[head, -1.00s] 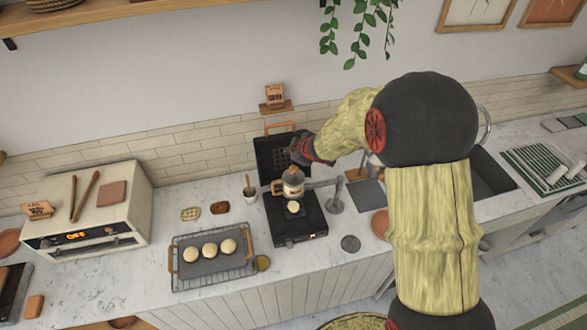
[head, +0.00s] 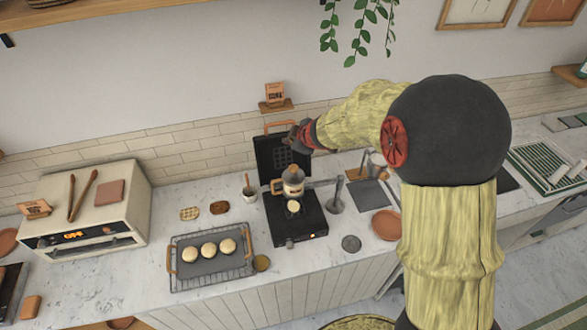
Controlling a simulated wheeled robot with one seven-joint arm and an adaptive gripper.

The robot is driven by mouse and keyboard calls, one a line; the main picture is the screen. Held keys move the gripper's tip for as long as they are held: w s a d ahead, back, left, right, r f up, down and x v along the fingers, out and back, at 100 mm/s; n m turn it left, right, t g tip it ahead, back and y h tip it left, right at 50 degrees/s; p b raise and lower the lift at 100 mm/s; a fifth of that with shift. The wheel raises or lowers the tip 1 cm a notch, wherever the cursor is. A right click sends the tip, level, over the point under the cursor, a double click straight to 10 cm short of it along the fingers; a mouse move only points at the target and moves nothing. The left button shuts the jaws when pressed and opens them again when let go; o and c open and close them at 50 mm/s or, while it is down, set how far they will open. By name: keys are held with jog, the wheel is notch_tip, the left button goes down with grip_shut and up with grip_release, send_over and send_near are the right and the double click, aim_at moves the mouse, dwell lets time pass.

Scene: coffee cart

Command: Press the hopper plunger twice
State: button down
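The hopper (head: 293,186) is a small pale canister with a brown band, held above the open black waffle iron (head: 283,225). Its plunger (head: 293,170) shows as a brown knob on top. A pale round blob of batter (head: 293,206) lies on the iron's lower plate, below the hopper. My gripper (head: 293,142) is above the hopper and apart from the plunger, in front of the iron's raised lid (head: 270,152). It points down and to the left. Its fingers are too small and dark to tell whether they are open or shut.
A wire rack (head: 176,279) with several pale rounds stands left of the iron. A cup with a stick (head: 249,192) and two small dishes stand behind it. A grey stand (head: 336,199) and an orange plate (head: 386,225) are to the right.

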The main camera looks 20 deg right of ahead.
jog(key=shift+s+f+m, duration=0.1)
jog(key=shift+m, duration=0.4)
jog(key=shift+f, duration=0.1)
jog(key=b, duration=0.9)
send_over(292, 168)
notch_tip(292, 168, down, 8)
jog(key=shift+r, duration=0.1)
jog(key=shift+f, duration=0.4)
jog(key=shift+f, duration=0.15)
dwell(0.6)
jog(key=shift+f+b, duration=0.3)
jog(key=shift+b, duration=0.05)
